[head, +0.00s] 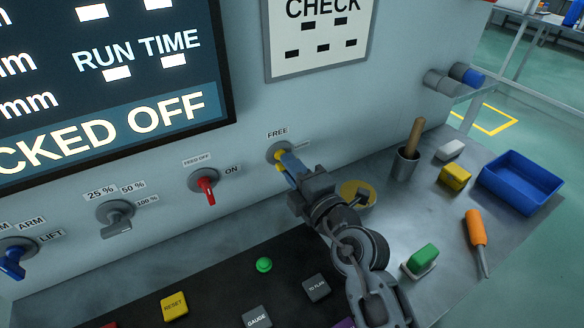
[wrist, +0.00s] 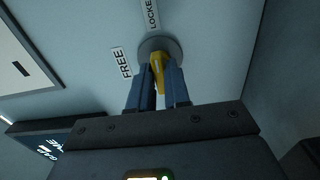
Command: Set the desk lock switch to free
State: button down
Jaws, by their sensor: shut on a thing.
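The desk lock switch is a yellow handle (head: 279,168) on a round grey plate (wrist: 174,46), set in the pale panel below the FREE label (head: 278,132). In the wrist view the yellow handle (wrist: 157,66) stands between my two blue-grey fingers. My gripper (head: 285,160) is shut on it. The FREE label (wrist: 122,62) and a partly cut-off LOCKED label (wrist: 152,14) sit beside the plate in the wrist view. My fingers hide part of the handle, and I cannot tell exactly which label it points to.
A red feed switch (head: 206,186) and a grey percent switch (head: 116,220) are to the left. A dark button console (head: 225,290) lies below. The bench at right holds a blue bin (head: 520,182), a screwdriver (head: 476,232) and a cup (head: 405,165).

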jog(key=shift+n+p, duration=0.3)
jog(key=shift+p, duration=0.05)
jog(key=shift+f+n+p, duration=0.1)
jog(key=shift+n+p, duration=1.55)
jog(key=shift+n, duration=6.95)
jog(key=c, duration=1.2)
grip_release()
jog(key=shift+o, duration=0.2)
jog(key=shift+s+d, duration=0.1)
